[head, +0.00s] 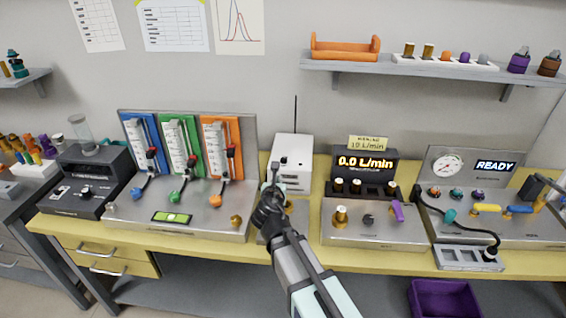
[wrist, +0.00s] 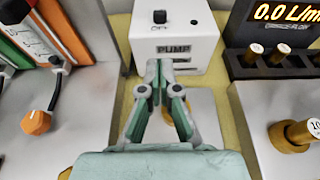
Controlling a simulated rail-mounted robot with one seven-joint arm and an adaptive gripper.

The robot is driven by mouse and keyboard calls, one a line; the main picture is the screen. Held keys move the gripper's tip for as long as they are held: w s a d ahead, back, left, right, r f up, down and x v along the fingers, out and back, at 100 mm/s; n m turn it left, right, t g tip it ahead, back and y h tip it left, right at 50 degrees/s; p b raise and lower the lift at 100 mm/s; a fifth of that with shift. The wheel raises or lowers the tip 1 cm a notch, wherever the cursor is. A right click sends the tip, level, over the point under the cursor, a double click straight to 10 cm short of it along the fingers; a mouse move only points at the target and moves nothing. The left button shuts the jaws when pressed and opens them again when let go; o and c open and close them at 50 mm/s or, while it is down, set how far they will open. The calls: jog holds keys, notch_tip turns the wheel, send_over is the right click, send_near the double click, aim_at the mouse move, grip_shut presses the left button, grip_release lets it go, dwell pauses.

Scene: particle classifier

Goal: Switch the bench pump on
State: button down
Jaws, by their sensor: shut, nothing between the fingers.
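The bench pump (head: 294,150) is a white box against the wall at the middle of the bench, with a thin black rod rising behind it. In the wrist view its front (wrist: 200,48) carries the word PUMP, and a small black switch (wrist: 160,17) stands on its top with a label that is hard to read. My gripper (head: 274,172) is shut and empty at the pump's front left.
A flow display (head: 365,162) reads 0.0 L/min right of the pump, above a steel panel with a brass knob (head: 340,217). Left stands a panel of blue, green and orange flowmeters (head: 180,145). A brass part (wrist: 180,118) lies below my fingers. A shelf (head: 400,67) hangs above.

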aim_at(283, 159)
dwell(0.3)
jog(key=p+x, duration=0.1)
jog(key=x, duration=0.3)
jog(key=p+x, duration=0.1)
jog(key=x, duration=0.3)
jog(key=r+p+x, duration=0.1)
jog(key=x, duration=0.4)
jog(key=shift+w, duration=0.15)
jog(key=shift+w+f, duration=0.1)
jog(key=shift+w, duration=0.3)
jog(key=shift+w, duration=0.1)
jog(key=w+p, duration=0.1)
jog(key=w, duration=0.1)
jog(key=shift+w, duration=0.4)
jog(key=shift+s, duration=0.1)
